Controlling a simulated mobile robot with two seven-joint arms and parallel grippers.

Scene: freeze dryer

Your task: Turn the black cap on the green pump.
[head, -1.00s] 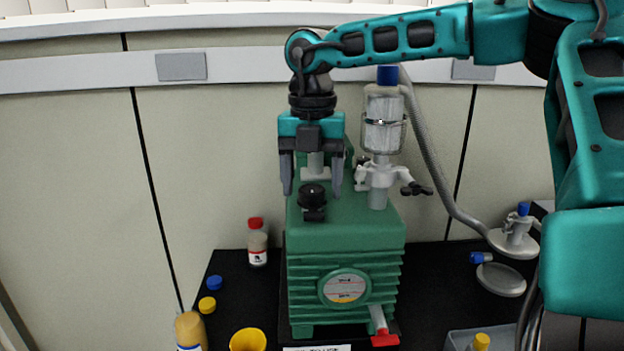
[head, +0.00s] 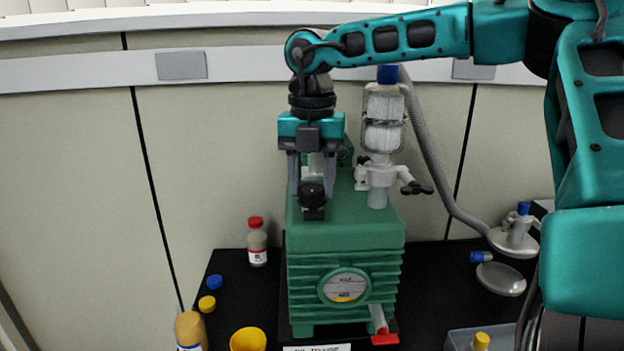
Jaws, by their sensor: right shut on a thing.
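The green pump (head: 365,226) stands on a black surface in the middle of the head view. The black cap (head: 312,194) sits on the front left of its top. My right gripper (head: 312,190) reaches down from above, its arm coming in from the right. Its two fingers are closed in on the left and right sides of the black cap. The fingertips partly cover the cap's edges. My left gripper is not in view.
A clear filter cylinder with a blue top (head: 384,115) and a grey valve (head: 377,180) rise from the pump, close to the right of my gripper. A grey hose (head: 432,160) runs down to the right. A red-capped bottle (head: 257,243) and a yellow cup (head: 248,340) stand left of the pump.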

